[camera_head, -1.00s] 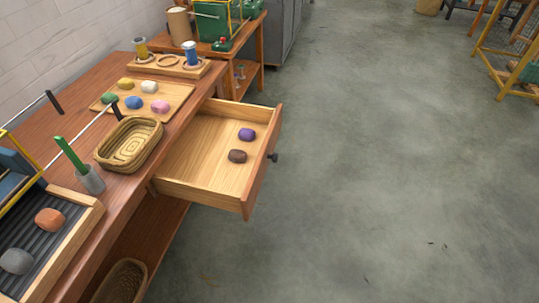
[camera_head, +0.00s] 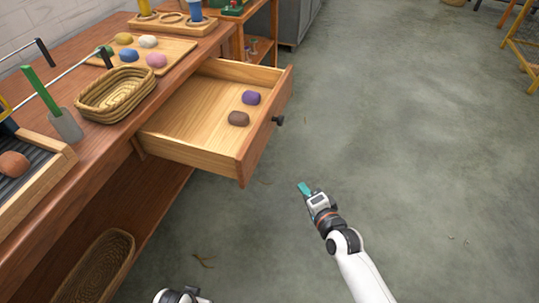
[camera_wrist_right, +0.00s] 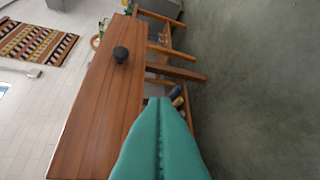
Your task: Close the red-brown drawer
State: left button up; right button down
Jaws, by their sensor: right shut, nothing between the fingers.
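The red-brown drawer (camera_head: 266,120) is pulled out of the wooden workbench, its dark round knob (camera_head: 278,120) on the outer face. A purple skein (camera_head: 251,98) and a brown skein (camera_head: 238,118) lie inside it. My right gripper (camera_head: 304,188) is shut and empty, in front of the drawer and apart from it, nearer the bottom of the head view. In the right wrist view, its teal fingers (camera_wrist_right: 160,140) are together, with the drawer front (camera_wrist_right: 100,110) and knob (camera_wrist_right: 121,54) beyond them. Part of my left arm (camera_head: 180,296) shows at the bottom edge; its gripper's fingers are not visible.
A woven basket (camera_head: 116,93) and a wooden board (camera_head: 178,48) with several skeins stand on the bench top (camera_head: 95,150). Another basket (camera_head: 100,268) sits below on the lower shelf. The grey floor (camera_head: 420,150) right of the drawer is clear.

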notch_tip(320, 180, up, 8)
jog(key=w+a+m+t+y+b, duration=0.1)
jog(key=a+m+t+y+b, duration=0.1)
jog(key=b, duration=0.2)
send_near(261, 129)
jog(key=w+d+x, duration=0.1)
jog(key=x, duration=0.4)
pick_arm(q)
notch_tip(261, 129, up, 13)
jog(key=s+t, duration=0.1)
pick_arm(e)
jog(key=shift+a+f, duration=0.25)
jog(key=shift+a, duration=0.4)
pick_arm(q)
jog(key=shift+d, duration=0.1)
pick_arm(e)
jog(key=shift+s, duration=0.1)
